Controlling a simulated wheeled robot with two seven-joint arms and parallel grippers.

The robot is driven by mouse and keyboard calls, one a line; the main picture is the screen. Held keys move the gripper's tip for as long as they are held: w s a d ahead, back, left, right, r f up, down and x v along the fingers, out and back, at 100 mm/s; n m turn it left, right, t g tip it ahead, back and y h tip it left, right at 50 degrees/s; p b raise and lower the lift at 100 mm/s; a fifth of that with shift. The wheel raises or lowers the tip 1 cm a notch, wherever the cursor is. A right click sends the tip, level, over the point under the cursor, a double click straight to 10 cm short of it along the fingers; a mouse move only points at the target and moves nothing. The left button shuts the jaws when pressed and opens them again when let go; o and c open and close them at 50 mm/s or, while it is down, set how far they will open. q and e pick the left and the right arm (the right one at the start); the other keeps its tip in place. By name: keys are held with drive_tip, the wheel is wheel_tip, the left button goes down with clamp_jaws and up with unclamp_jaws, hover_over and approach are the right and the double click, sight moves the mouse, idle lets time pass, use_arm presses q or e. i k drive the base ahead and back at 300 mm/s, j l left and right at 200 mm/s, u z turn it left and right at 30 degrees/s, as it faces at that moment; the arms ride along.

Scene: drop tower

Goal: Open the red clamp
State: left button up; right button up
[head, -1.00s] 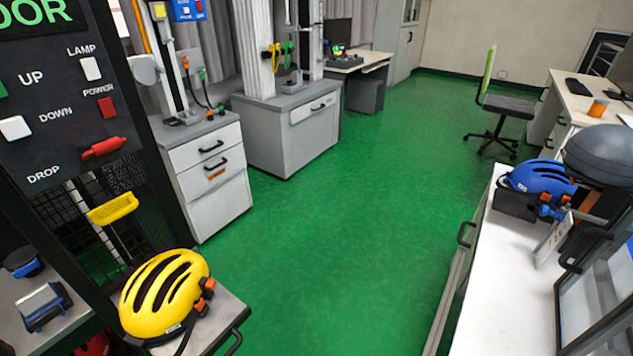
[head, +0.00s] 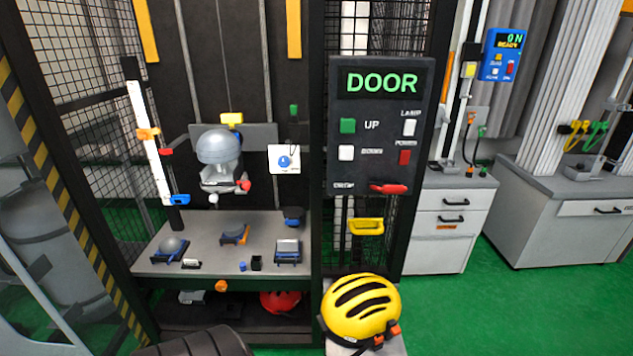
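A grey-white headform (head: 218,160) hangs inside the drop tower, with a red knob-like part (head: 244,185) at its lower right that may be the red clamp. Another small red piece (head: 166,152) sits on the white upright scale (head: 150,140) at the left, between an orange piece (head: 148,134) and a blue piece (head: 179,199). I cannot tell which of the red parts is the clamp, or whether it is open or shut. Neither of my grippers is in view.
A control panel (head: 350,190) reading DOOR stands right of the tower opening, with a yellow handle (head: 366,226) below. A grey shelf (head: 215,226) holds several small fixtures. A yellow helmet (head: 361,308) sits in front. Green floor (head: 470,310) is clear at right.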

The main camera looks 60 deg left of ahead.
sight(247, 185)
drive_tip(key=k+u, duration=0.1)
drive_tip(key=u, duration=1.25)
drive_tip(key=i+l+u, duration=0.1)
drive_tip(key=u, duration=1.05)
